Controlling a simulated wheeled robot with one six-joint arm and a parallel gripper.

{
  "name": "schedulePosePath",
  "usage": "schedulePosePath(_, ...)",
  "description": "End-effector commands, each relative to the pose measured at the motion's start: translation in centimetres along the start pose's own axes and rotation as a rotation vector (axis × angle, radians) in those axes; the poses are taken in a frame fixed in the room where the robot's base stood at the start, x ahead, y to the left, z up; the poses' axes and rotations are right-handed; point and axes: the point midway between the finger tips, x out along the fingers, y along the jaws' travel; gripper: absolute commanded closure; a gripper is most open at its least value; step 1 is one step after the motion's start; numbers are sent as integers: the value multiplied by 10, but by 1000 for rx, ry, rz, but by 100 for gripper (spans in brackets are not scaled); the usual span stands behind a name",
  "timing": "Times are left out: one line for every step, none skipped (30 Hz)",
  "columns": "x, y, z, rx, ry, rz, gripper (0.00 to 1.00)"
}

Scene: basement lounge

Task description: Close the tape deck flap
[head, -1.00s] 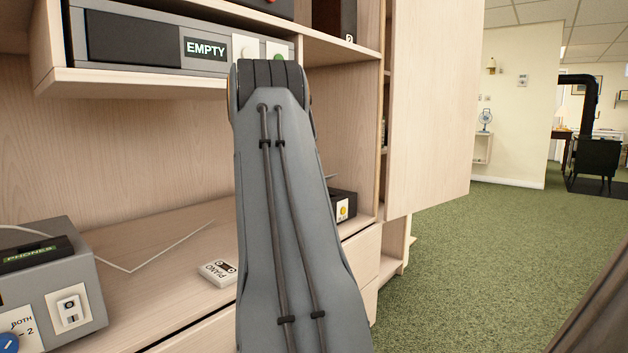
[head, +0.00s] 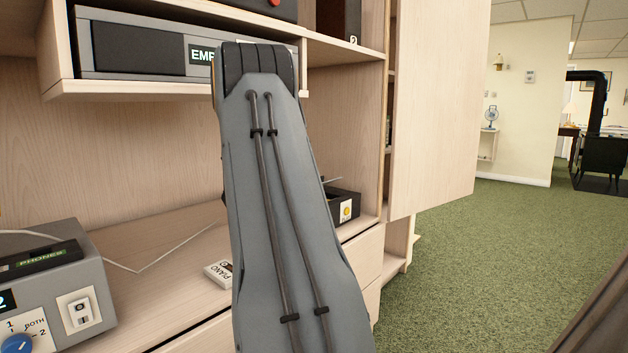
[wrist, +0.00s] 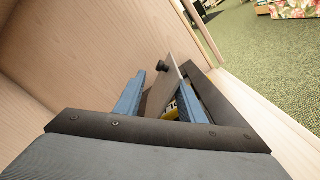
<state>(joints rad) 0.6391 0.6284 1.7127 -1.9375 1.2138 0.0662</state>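A small black deck (head: 343,207) with a yellow button on a white plate stands on the lower shelf, partly behind my arm. A thin edge shows above it, perhaps its raised flap. In the wrist view a tilted brownish flap (wrist: 182,82) with a black knob stands up, with a bit of yellow below it. My gripper (wrist: 163,76) is open, its two blue fingers apart around the near part of the flap in the picture. I cannot tell whether they touch it. In the head view my gripper is hidden behind my arm.
A grey unit (head: 140,45) with a partly covered display sits on the shelf above. A grey box (head: 60,285) marked PHONES, with a wire, stands at the left. A white PIANO cassette (head: 217,272) lies on the shelf. A cabinet panel (head: 437,110) juts out; green carpet (head: 480,260) is clear.

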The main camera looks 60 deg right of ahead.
Motion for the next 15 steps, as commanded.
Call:
schedulePosePath(-4,0,0,-1,1,0,64)
schedulePosePath(-5,0,0,-1,1,-1,64)
schedulePosePath(-7,0,0,0,0,-1,64)
schedulePosePath(-7,0,0,0,0,-1,64)
schedulePosePath(-8,0,0,0,0,-1,64)
schedulePosePath(-8,0,0,0,-1,-1,64)
schedulePosePath(-8,0,0,0,-1,-1,64)
schedulePosePath(-8,0,0,0,-1,-1,64)
schedulePosePath(-8,0,0,0,-1,0,64)
schedulePosePath(-8,0,0,0,-1,0,64)
schedulePosePath(-8,0,0,0,-1,0,64)
schedulePosePath(-7,-1,0,0,0,-1,64)
schedulePosePath(-7,-1,0,0,0,-1,64)
schedulePosePath(-8,-1,0,0,0,-1,64)
schedulePosePath(-10,0,0,0,0,0,64)
